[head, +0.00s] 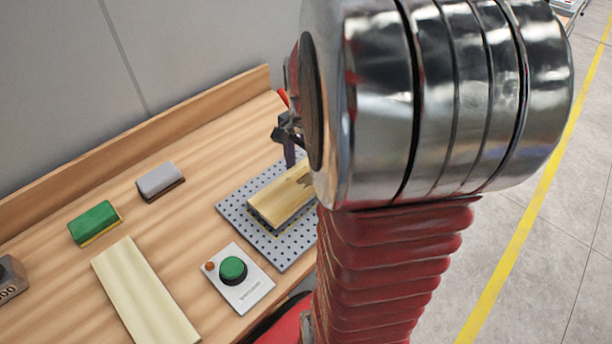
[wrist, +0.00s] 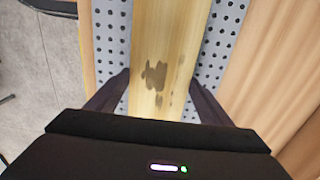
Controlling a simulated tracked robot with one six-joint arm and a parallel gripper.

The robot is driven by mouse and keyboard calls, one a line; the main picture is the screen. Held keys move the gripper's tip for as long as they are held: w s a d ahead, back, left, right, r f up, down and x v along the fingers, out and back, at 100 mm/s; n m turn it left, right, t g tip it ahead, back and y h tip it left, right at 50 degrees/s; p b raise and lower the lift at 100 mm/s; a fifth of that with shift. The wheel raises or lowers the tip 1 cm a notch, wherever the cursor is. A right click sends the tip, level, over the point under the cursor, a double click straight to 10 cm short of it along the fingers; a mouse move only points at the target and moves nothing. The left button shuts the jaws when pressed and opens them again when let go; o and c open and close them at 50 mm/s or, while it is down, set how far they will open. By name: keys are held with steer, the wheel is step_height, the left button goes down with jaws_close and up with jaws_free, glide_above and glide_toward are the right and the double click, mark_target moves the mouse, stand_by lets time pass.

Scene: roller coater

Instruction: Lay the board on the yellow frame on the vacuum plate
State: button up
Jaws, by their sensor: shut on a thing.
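The board (wrist: 163,40) is pale wood with a dark, blotchy stain. My gripper (wrist: 160,78) is shut on it, with one dark finger against each long side in the wrist view. In the head view the board (head: 275,204) is over the grey perforated vacuum plate (head: 236,205), its right part hidden by my arm. A thin strip of the yellow frame (head: 284,236) shows along the board's near side. I cannot tell whether the board touches the plate or is slightly above it. The plate's holes (wrist: 107,35) show on both sides of the board in the wrist view.
A control box with a green button (head: 232,268) stands in front of the plate. Another pale board (head: 143,290) lies to its left. A green block (head: 95,222), a grey block (head: 160,181) and a dark weight (head: 10,278) are also on the bench. A raised ledge (head: 130,142) runs along the back.

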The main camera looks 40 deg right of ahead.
mark_target(307, 177)
steer(key=shift+f, duration=1)
steer(key=o, duration=1.3)
steer(key=shift+f, duration=0.1)
steer(key=shift+o, duration=0.2)
step_height(307, 177, up, 12)
